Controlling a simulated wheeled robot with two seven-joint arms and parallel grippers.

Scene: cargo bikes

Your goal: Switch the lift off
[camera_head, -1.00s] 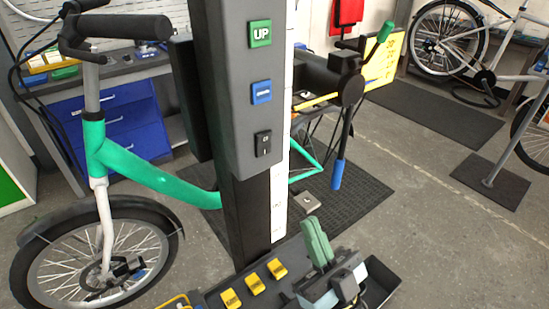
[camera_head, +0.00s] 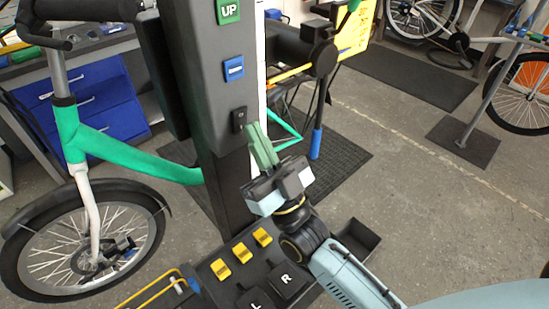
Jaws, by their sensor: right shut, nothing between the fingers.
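The lift's dark column (camera_head: 203,70) stands in the middle of the head view. On its face are a green UP button (camera_head: 228,11), a blue button (camera_head: 234,68) below it, and a black rocker switch (camera_head: 239,119) lowest. My right gripper (camera_head: 256,128) is shut and empty, its green fingers pointing up. The fingertips are just right of the rocker switch and very close to it; I cannot tell whether they touch. The rocker's markings are too small to read now. My left gripper is not in view.
A tray with yellow blocks (camera_head: 242,252) and black L and R pieces (camera_head: 287,279) lies below the column. A green bike (camera_head: 130,155) stands at the left. A bike part with a blue-gripped lever (camera_head: 316,143) hangs behind the column.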

